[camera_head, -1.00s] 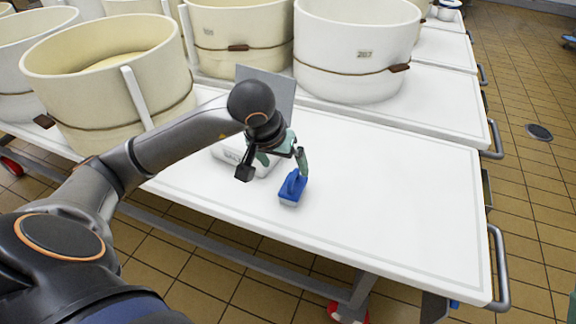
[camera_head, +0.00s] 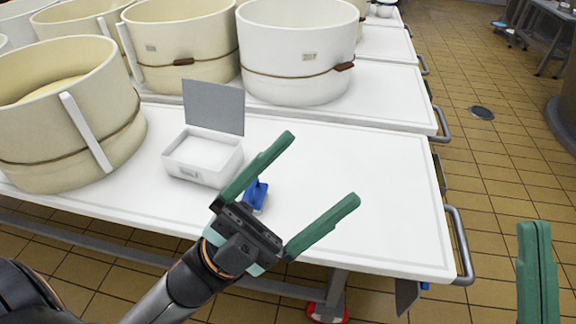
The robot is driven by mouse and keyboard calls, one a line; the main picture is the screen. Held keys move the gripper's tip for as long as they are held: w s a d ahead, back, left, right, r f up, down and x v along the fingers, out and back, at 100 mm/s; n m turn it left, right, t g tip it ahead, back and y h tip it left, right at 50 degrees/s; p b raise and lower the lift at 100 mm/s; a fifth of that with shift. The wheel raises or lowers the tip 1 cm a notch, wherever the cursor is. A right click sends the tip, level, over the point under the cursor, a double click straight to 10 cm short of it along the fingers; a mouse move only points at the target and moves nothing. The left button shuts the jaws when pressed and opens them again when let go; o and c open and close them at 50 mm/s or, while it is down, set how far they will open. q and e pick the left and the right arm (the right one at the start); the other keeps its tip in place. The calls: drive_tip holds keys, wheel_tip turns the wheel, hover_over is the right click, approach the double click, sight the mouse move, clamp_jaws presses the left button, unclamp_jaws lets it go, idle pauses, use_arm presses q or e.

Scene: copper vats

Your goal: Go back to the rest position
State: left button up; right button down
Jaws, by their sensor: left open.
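My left gripper (camera_head: 323,167) is in the middle of the head view. Its two green fingers are spread wide with nothing between them, above the near part of the white table (camera_head: 390,180). A small blue object (camera_head: 256,194) lies on the table, partly hidden behind the gripper's left finger and body. My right gripper (camera_head: 537,272) shows only as green finger parts at the lower right edge, over the floor.
A white box (camera_head: 192,176) with a raised grey lid (camera_head: 213,106) stands open on the table. Cream vats (camera_head: 60,130) and a white vat (camera_head: 297,60) stand behind and left. The table's right part is clear. A metal handle (camera_head: 463,245) juts from its right end.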

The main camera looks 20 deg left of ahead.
use_arm(q)
drive_tip(key=a+n+t+y, duration=0.1)
drive_tip(key=n+y, duration=0.1)
drive_tip(key=n, duration=0.1)
drive_tip(key=w+n+t+y, duration=0.1)
drive_tip(key=n+t+y, duration=0.1)
drive_tip(key=n, duration=0.2)
drive_tip(key=w+a+f+n+t+y, duration=0.1)
drive_tip(key=n+t+y, duration=0.1)
drive_tip(key=n, duration=0.1)
drive_tip(key=shift+a+y, duration=0.3)
drive_tip(key=shift+a, duration=0.05)
